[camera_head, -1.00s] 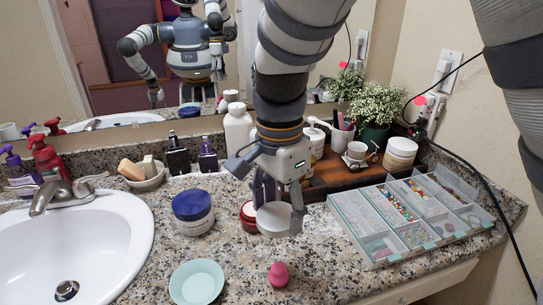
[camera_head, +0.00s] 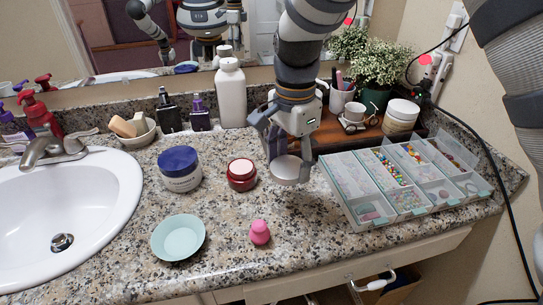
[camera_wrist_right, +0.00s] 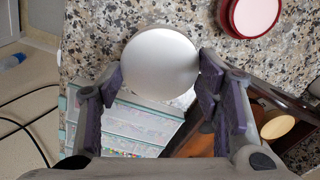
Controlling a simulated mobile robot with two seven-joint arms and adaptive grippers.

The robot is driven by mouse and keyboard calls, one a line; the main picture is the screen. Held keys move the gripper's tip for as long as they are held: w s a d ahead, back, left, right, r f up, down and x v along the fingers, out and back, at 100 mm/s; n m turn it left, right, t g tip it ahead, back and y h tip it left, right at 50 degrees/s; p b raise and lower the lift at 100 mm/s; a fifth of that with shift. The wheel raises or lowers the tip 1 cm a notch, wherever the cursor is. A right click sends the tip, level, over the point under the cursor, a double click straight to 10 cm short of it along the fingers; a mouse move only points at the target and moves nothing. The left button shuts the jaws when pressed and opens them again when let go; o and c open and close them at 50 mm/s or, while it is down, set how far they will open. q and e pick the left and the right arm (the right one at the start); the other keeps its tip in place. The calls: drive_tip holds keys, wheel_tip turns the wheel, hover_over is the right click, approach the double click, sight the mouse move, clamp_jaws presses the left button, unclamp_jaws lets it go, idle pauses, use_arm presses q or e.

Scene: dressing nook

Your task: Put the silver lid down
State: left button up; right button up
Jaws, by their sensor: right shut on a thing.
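The silver lid (camera_head: 285,168) is a round, pale grey disc. My right gripper (camera_head: 287,172) is shut on it, just right of the red jar (camera_head: 241,174) and left of the bead organizer. In the right wrist view the lid (camera_wrist_right: 160,62) sits between the purple-padded fingers of my right gripper (camera_wrist_right: 158,82), its flat face toward the camera. Whether the lid touches the counter cannot be told. The red jar also shows in the wrist view (camera_wrist_right: 250,14), apart from the lid. My left gripper is not in view.
The bead organizer (camera_head: 373,221) lies close on the right. A blue-lidded jar (camera_head: 180,172), a mint dish (camera_head: 178,238) and a pink sponge (camera_head: 260,233) stand on the granite counter (camera_head: 215,215). A wooden tray (camera_head: 335,140) is behind. Counter in front of the lid is clear.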

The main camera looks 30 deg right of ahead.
hover_over(298, 189)
drive_tip(key=f, duration=0.5)
drive_tip(key=shift+s+a+f+b, duration=0.1)
drive_tip(key=shift+a+f+b, duration=0.1)
drive_tip(key=shift+b, duration=0.2)
wheel_tip(298, 189, down, 3)
drive_tip(key=shift+d+f, duration=0.15)
drive_tip(key=shift+f, duration=0.05)
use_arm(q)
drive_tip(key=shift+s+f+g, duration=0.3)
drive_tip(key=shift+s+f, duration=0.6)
use_arm(e)
drive_tip(key=shift+r, duration=0.1)
drive_tip(key=o, duration=0.8)
drive_tip(key=shift+f, duration=0.2)
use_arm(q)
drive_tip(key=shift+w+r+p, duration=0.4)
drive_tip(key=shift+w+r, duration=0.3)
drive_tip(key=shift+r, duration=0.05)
use_arm(e)
wheel_tip(298, 189, up, 12)
drive_tip(key=shift+r, duration=0.2)
